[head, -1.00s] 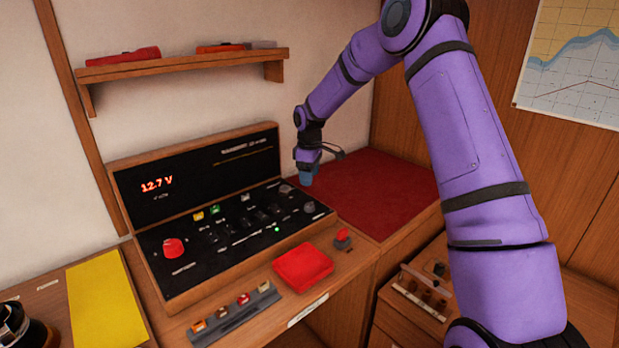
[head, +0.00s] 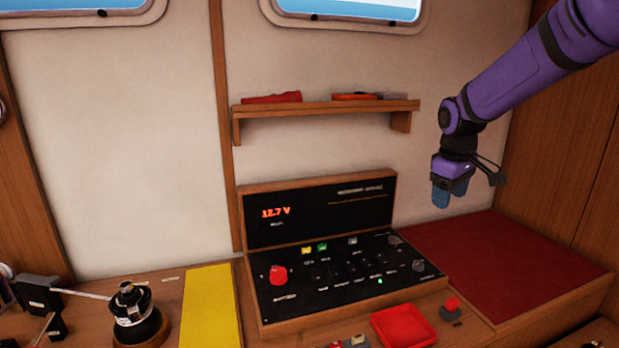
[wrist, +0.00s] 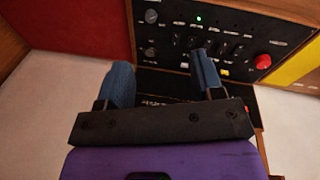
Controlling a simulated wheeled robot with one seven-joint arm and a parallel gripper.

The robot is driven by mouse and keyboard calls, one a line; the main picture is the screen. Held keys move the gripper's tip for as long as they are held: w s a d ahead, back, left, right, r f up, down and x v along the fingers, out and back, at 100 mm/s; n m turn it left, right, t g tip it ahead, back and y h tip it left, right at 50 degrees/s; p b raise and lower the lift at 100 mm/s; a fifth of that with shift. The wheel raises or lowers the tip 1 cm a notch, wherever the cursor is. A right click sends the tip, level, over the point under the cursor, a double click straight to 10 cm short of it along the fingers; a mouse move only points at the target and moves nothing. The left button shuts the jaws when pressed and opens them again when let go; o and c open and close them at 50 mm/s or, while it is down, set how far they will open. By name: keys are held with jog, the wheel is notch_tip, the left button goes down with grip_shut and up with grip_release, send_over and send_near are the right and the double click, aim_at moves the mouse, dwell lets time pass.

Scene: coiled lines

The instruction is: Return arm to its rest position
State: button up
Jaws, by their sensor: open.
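My purple arm reaches in from the upper right in the head view. My gripper (head: 449,193) hangs in the air above and to the right of the black switch panel (head: 330,287), near the dark red mat (head: 500,255). In the wrist view, the two blue fingers of my gripper (wrist: 162,85) stand apart with nothing between them. The panel also shows beyond the fingers in the wrist view (wrist: 225,62), with its red knob and a lit green light. The panel's upright display reads 12.7 V.
A wooden shelf (head: 330,108) with red and orange items is on the wall, left of my gripper. A red tray (head: 404,326) and a small red-topped switch (head: 451,309) sit in front of the panel. A yellow sheet (head: 211,308) and a dark winch (head: 137,317) are at left.

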jog(key=s+r+m+t, duration=0.15)
jog(key=s+r, duration=0.25)
jog(key=s, duration=0.4)
jog(key=s+r+m, duration=0.2)
jog(key=s+r, duration=0.2)
jog(key=s, duration=0.4)
jog(key=s+a+m+t+y, duration=0.1)
jog(key=s+m+t, duration=0.1)
jog(key=s, duration=1.4)
jog(key=shift+s+f+m, duration=0.3)
jog(key=shift+s+m, duration=0.1)
jog(key=shift+m, duration=0.25)
jog(key=shift+o, duration=0.5)
